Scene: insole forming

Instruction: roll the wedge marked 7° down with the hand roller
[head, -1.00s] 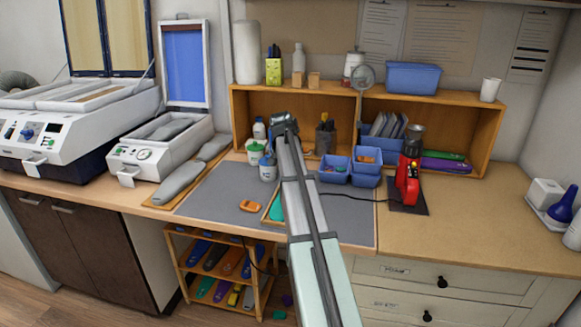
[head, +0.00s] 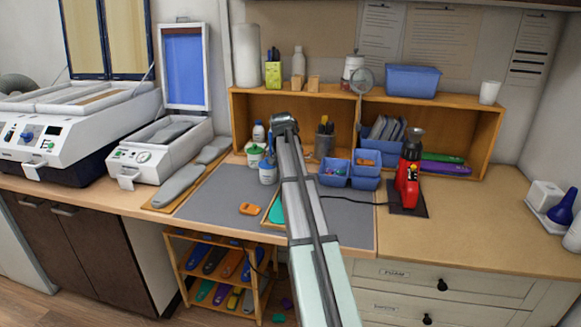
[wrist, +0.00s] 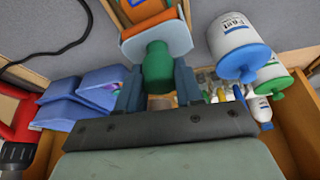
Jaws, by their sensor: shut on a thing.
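My gripper (wrist: 158,88) is shut on a dark green handle (wrist: 158,68), which looks like that of the hand roller. Beyond the handle is a teal part, with white and orange surfaces above it at the wrist view's top edge. I cannot tell how far the roller is from what lies below it. In the head view my arm hides the gripper and the roller. A wooden-edged tray (head: 266,217) with a teal insole piece (head: 277,212) lies on the grey mat, partly behind my arm. No 7° mark is legible, so I cannot single out the wedge.
An orange item (head: 250,209) lies on the grey mat (head: 215,205). White bottles (head: 267,172) stand behind it. Blue bins (head: 335,172) and a red tool (head: 409,180) with a black cord are to the right. Wooden shelves (head: 450,97) line the back. The right counter is mostly clear.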

